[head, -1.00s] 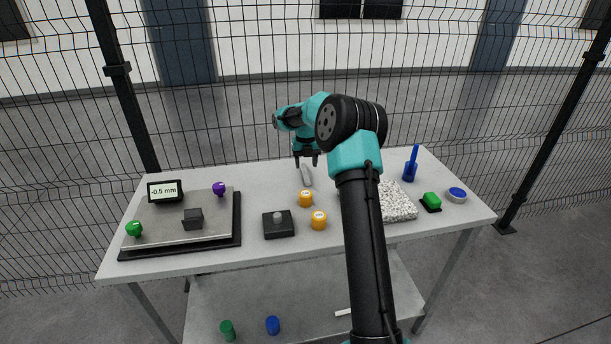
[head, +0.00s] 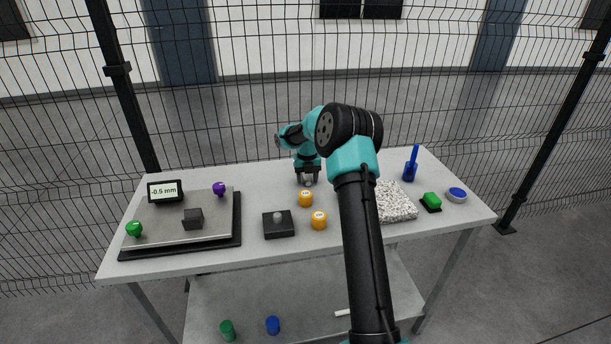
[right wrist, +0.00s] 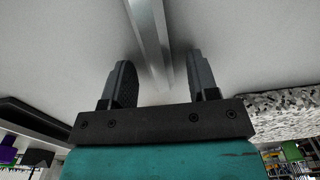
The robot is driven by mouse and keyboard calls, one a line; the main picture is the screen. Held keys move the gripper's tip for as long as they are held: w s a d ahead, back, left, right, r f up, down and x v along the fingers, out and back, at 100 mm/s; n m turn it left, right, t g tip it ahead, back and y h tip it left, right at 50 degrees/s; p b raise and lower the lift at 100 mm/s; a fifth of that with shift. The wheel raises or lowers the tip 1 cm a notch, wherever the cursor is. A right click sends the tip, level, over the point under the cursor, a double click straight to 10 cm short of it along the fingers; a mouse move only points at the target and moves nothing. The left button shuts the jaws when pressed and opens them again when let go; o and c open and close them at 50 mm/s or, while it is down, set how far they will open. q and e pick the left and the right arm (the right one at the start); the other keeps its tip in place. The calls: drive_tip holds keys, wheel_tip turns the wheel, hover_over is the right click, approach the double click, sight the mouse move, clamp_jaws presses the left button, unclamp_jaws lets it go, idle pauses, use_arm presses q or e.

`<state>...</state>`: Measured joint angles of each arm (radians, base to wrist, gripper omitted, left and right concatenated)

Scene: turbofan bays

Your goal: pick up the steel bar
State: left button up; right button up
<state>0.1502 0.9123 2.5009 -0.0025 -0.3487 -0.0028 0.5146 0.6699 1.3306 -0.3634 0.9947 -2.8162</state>
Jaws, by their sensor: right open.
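The steel bar (right wrist: 152,38) is a long, narrow grey bar lying on the table. In the right wrist view it runs from the top edge down between the fingers of my right gripper (right wrist: 162,75). The fingers are open, with a gap showing on each side of the bar. In the head view, my right gripper (head: 308,183) points down at the back middle of the table and hides most of the bar. My left gripper is not in view.
Two orange weights (head: 319,220) and a black block with a grey knob (head: 278,225) stand in front of the gripper. A speckled slab (head: 398,203) lies to the right. A plate (head: 165,228) with a display (head: 165,191) is at left.

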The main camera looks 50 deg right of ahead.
drive_tip(key=shift+f, duration=0.1)
idle(0.4)
clamp_jaws()
idle(0.3)
idle(0.9)
